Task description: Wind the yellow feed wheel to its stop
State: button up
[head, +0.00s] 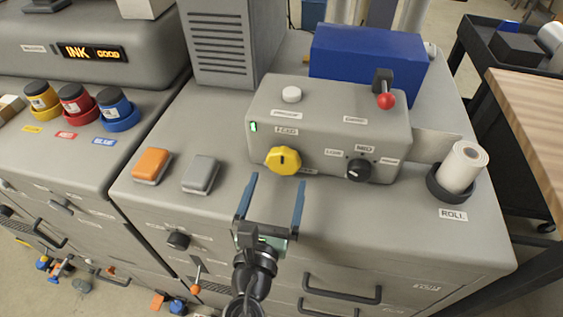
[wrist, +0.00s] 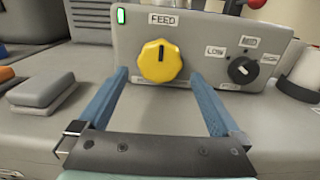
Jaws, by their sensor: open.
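The yellow feed wheel (head: 283,160) is a lobed knob on the front of a grey control box (head: 330,118), under a FEED label. In the wrist view the wheel (wrist: 160,61) faces me, with a dark mark at its upper middle. My gripper (head: 272,190) is open and empty in front of the wheel. In the wrist view its two blue fingers (wrist: 158,80) stand to the left and right of the wheel, apart from it. A small green light (head: 253,127) glows on the box left of the FEED label.
A black selector knob (head: 359,169) sits right of the wheel. A red-tipped lever (head: 385,98) and a white button (head: 291,94) are on top. Orange (head: 152,165) and grey (head: 201,173) blocks lie at left. A white roll (head: 464,166) stands in a dark holder at right.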

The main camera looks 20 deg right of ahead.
aim_at(282, 166)
jog(key=x, duration=0.5)
jog(key=shift+p, duration=0.3)
jog(key=c, duration=1.1)
jog(key=shift+c, duration=0.2)
